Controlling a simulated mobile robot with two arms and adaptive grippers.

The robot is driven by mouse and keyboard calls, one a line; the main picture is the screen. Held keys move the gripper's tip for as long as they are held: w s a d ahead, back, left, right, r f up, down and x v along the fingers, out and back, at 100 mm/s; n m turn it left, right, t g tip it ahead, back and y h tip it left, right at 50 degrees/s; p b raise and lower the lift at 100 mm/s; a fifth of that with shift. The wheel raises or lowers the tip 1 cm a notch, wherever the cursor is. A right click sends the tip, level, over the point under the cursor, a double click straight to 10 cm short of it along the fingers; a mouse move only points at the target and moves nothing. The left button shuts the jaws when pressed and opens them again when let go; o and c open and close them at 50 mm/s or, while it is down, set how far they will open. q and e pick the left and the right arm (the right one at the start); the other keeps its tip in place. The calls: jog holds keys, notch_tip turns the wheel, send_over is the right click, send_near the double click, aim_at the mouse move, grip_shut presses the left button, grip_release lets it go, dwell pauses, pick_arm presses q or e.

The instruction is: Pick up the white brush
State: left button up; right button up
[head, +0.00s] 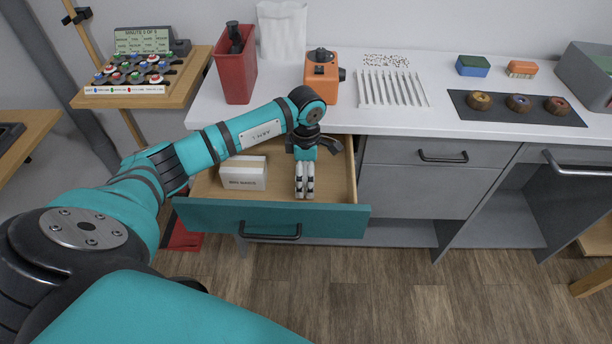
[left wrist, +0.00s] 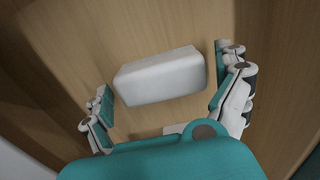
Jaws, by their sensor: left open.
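A plain white block-like object with rounded edges (left wrist: 160,76) lies on the wooden drawer floor in the left wrist view. No bristles or handle show, so I cannot tell for sure that it is the white brush. My left gripper (left wrist: 160,92) is open above it, one finger on each side, with gaps between fingers and object. A second white piece is mostly hidden by my palm. In the head view my left gripper (head: 305,182) reaches down into the open drawer and hides what is under it. My right gripper is not in view.
The teal-fronted drawer (head: 270,217) is pulled out, its walls around my gripper. A white labelled box (head: 243,173) stands in it, left of the gripper. On the counter above stand a red bin (head: 235,80) and an orange device (head: 321,82).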

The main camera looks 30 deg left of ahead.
pick_arm(q)
jog(key=c, duration=1.1)
notch_tip(320, 180, up, 18)
jog(key=shift+r+b, duration=0.1)
jog(key=shift+b, duration=0.4)
